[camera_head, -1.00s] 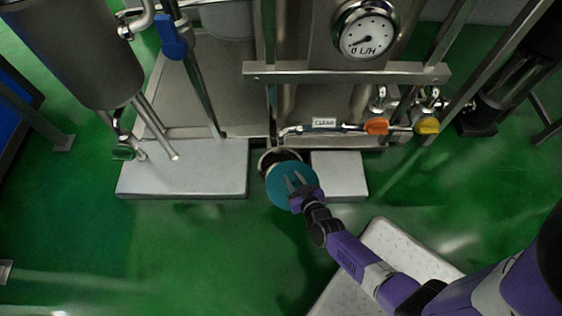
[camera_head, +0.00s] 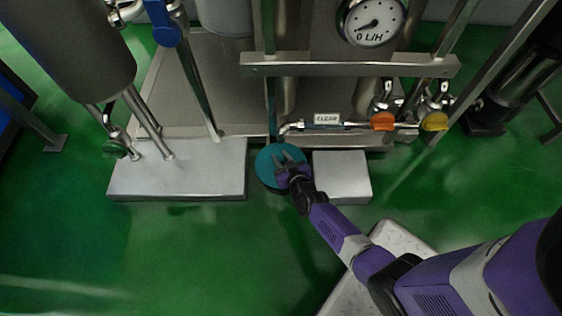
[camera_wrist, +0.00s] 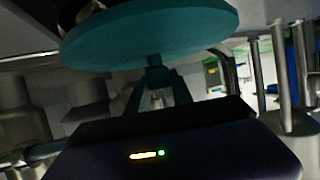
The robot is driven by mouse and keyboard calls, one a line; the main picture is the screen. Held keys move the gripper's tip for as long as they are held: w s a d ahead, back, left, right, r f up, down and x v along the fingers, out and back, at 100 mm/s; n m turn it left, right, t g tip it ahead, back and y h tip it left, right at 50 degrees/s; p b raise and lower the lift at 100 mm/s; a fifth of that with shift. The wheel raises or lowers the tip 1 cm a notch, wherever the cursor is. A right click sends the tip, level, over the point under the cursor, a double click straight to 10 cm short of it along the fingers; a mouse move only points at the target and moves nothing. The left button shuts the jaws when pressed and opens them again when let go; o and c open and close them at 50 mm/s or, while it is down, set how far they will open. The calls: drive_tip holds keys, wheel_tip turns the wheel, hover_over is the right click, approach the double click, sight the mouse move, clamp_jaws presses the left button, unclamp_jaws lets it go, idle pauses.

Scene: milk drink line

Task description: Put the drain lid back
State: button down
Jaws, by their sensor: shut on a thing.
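The drain lid is a round teal disc (camera_head: 267,165) at the foot of the machine, between two pale plinth blocks. It covers the spot where the drain opening lies, so the opening is hidden in the head view. My gripper (camera_head: 286,162) reaches it from the lower right and is shut on it. In the wrist view the lid (camera_wrist: 150,35) fills the top of the picture, and my gripper's fingers (camera_wrist: 157,85) close on a short stem at its middle. A dark round part shows beyond the lid there. I cannot tell whether the lid touches the drain.
A long pale block (camera_head: 180,168) stands left of the lid and a smaller block (camera_head: 342,176) right of it. A pipe with an orange valve handle (camera_head: 383,121) and a yellow one (camera_head: 434,121) runs above. Green floor (camera_head: 200,250) is clear in front.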

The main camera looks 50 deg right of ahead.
drive_tip(key=shift+f, duration=0.15)
drive_tip(key=shift+f+b, duration=0.35)
drive_tip(key=shift+f, duration=0.2)
drive_tip(key=shift+f, duration=0.1)
drive_tip(key=c, duration=1.1)
unclamp_jaws()
